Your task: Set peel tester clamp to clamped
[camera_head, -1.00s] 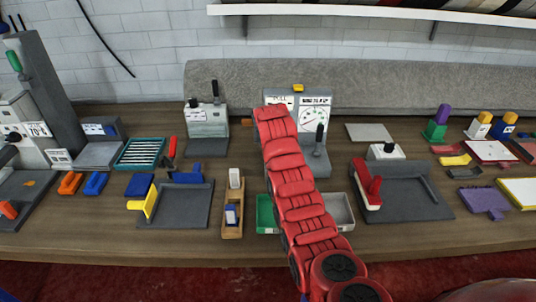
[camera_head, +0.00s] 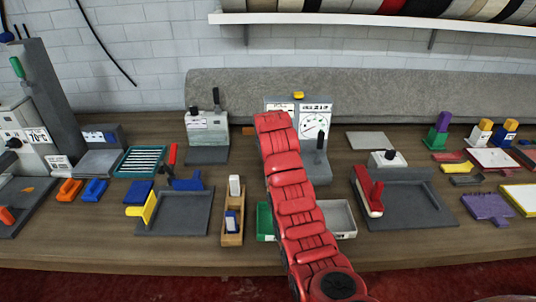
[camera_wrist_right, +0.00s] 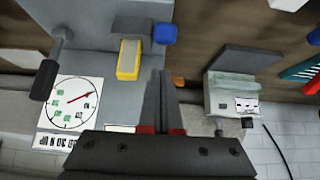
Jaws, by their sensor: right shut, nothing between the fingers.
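The peel tester (camera_head: 313,104) stands at the back of the bench, a grey upright with a round dial. In the right wrist view, which is upside down, its dial (camera_wrist_right: 72,103) is at lower left. A lever with a black handle (camera_wrist_right: 46,80) stands beside the dial; the handle also shows upright in the head view (camera_head: 320,140). A yellow block (camera_wrist_right: 129,58) and a blue knob (camera_wrist_right: 165,33) are on the tester. My right gripper (camera_wrist_right: 158,75) is shut and empty, close to the yellow block. In the head view my red right arm hides it and part of the tester. My left gripper is out of view.
A grey device with a black handle (camera_head: 207,128) stands left of the tester. A green bin (camera_head: 265,222) and a grey bin (camera_head: 339,218) lie in front, partly behind my arm. A wooden holder (camera_head: 232,226) and a grey tray (camera_head: 173,222) are further left.

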